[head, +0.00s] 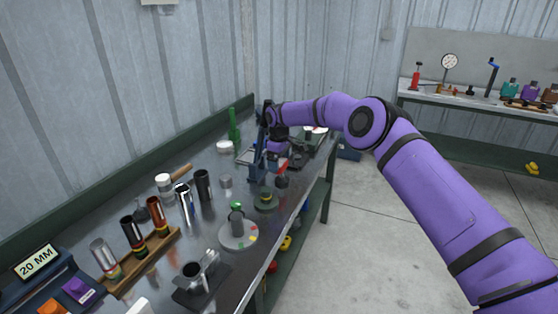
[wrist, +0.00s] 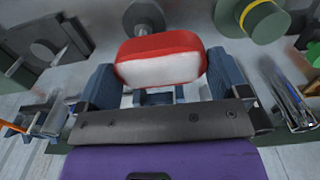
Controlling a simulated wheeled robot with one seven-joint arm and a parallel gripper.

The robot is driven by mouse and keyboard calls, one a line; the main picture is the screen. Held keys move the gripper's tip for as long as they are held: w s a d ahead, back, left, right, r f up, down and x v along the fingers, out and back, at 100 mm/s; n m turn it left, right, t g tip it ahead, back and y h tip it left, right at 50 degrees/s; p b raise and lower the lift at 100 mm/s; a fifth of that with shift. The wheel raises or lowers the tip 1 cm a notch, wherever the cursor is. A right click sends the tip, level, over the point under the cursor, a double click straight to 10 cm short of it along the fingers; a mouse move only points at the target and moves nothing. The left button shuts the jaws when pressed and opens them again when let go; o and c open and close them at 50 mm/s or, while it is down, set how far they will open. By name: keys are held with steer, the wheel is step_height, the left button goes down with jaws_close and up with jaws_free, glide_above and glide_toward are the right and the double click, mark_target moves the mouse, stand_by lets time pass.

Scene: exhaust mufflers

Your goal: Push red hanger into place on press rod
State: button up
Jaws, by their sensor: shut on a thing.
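The red hanger (wrist: 160,50) shows in the wrist view as a rounded red block with a pale face towards me. It sits between the blue finger pads of my gripper (wrist: 160,78), which is shut on it. In the head view the red hanger (head: 282,167) is a small red patch at the blue press (head: 260,158), near the bench's right edge. My gripper is small and partly hidden there by my arm. A grey round part (wrist: 144,18) lies just beyond the hanger in the wrist view. I cannot tell which part is the press rod, or whether the hanger touches it.
A green bottle (head: 234,127) stands behind the press. Metal tubes (head: 185,203) and a wooden rack (head: 142,262) fill the left.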

steer(key=shift+f, duration=0.95)
stand_by(0.4)
steer(key=o, duration=0.5)
steer(key=shift+r, duration=0.1)
